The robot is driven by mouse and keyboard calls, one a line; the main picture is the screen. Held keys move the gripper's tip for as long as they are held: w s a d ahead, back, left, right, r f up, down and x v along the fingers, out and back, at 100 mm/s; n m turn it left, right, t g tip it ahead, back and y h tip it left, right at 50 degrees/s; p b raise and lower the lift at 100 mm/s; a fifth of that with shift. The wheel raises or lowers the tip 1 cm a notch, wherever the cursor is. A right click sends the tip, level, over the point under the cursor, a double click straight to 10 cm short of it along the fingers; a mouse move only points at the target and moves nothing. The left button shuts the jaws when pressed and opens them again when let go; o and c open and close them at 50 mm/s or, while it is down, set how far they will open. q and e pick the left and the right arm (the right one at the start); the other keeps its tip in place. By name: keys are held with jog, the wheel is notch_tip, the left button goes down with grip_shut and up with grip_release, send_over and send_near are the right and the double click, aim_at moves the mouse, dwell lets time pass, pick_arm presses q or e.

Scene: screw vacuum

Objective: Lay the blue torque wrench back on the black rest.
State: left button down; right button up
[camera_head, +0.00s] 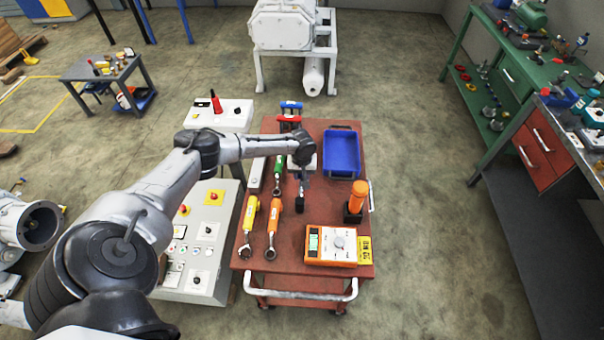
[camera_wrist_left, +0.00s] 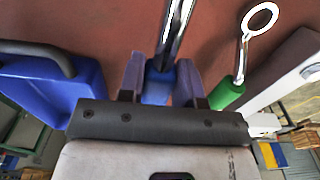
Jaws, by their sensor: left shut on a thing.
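My left gripper (camera_wrist_left: 160,78) is shut on the blue handle of the torque wrench (camera_wrist_left: 158,88). The wrench's metal shaft (camera_wrist_left: 172,35) runs away from the fingers over the red cart top. In the head view my left gripper (camera_head: 303,172) is over the middle of the cart, and its wrist hides the handle. The grey shaft shows below it, with a small black piece (camera_head: 300,205) at its near end. I cannot tell whether that piece is the black rest or the wrench's head, or whether the wrench touches anything. My right gripper is not in view.
A green-handled wrench (camera_wrist_left: 229,93) lies close beside the gripper. A blue tray (camera_head: 343,152) is on the other side. Yellow (camera_head: 249,221) and orange (camera_head: 274,221) wrenches, an orange meter (camera_head: 332,246) and an orange-topped holder (camera_head: 357,196) stand or lie nearer on the cart (camera_head: 290,283).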

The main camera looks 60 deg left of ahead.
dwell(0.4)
pick_arm(q)
jog(key=shift+f, duration=0.15)
jog(key=c, duration=1.1)
grip_release()
jog(key=o, duration=0.4)
jog(key=shift+c, duration=0.2)
jog(key=o, duration=0.7)
jog(key=shift+o, duration=0.2)
jog(key=shift+r+p, duration=0.25)
jog(key=shift+p, duration=0.2)
